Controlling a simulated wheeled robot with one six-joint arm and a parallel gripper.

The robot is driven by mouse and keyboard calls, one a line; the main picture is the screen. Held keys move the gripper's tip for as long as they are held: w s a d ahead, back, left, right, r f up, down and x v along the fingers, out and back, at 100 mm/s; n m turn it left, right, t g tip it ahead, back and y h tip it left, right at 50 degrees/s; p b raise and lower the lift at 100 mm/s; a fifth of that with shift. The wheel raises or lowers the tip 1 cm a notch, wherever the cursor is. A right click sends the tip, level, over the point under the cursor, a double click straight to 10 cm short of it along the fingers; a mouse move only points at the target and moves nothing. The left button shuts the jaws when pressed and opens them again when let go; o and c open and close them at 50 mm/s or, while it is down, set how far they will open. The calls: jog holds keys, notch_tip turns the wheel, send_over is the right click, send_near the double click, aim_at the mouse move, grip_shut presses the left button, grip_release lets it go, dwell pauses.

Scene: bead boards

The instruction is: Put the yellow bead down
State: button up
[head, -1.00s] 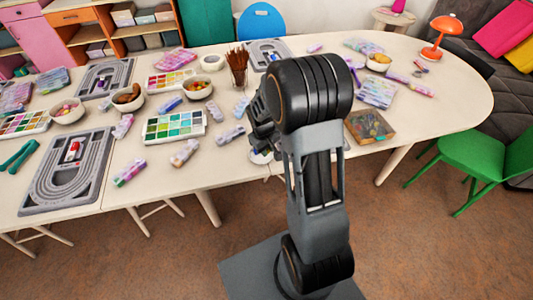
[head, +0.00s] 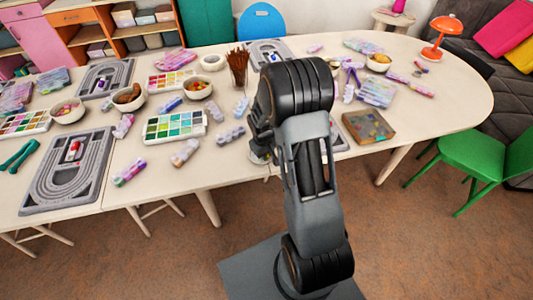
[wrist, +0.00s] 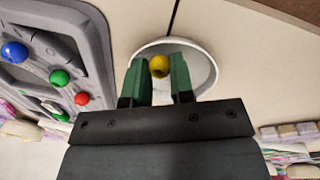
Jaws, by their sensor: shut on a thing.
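My gripper (wrist: 160,72) is shut on the yellow bead (wrist: 159,66), a round bead held between the two green fingertips in the wrist view. The fingertips and bead show over a round white dish (wrist: 208,72). How high they are above it is hard to tell. A grey bead board (wrist: 97,40) lies left of the dish, with blue, green and red beads on it. In the head view my arm hides the bead and most of the gripper.
Paint palettes (head: 174,126), bowls (head: 198,90), bead tubes (head: 185,153) and a cup of brown sticks (head: 238,68) crowd the table. A box (head: 368,127) lies right of my arm. A table seam (wrist: 174,17) runs near the dish.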

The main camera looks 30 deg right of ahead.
jog(key=shift+s+a+f+b, duration=0.1)
jog(key=shift+s+f+b, duration=0.25)
jog(key=shift+f, duration=0.35)
jog(key=o, duration=0.8)
jog(key=shift+f, duration=0.1)
jog(key=shift+o, duration=0.2)
jog(key=shift+w+r+p, duration=0.1)
jog(key=shift+r+p, duration=0.2)
jog(key=shift+r, duration=0.1)
jog(key=shift+o, duration=0.2)
notch_tip(320, 180, up, 12)
jog(key=a, duration=0.1)
jog(key=shift+a+p, duration=0.15)
jog(key=shift+p, duration=0.25)
jog(key=s+a+r+m+t, duration=0.1)
jog(key=s+a+r, duration=0.3)
jog(key=s, duration=0.4)
jog(key=s+a+r+m+t+y, duration=0.1)
jog(key=s+a+r+t, duration=0.1)
jog(key=s+a+r, duration=0.2)
jog(key=s+r, duration=0.2)
jog(key=s, duration=0.1)
jog(key=shift+s+y, duration=0.3)
jog(key=shift+s, duration=0.05)
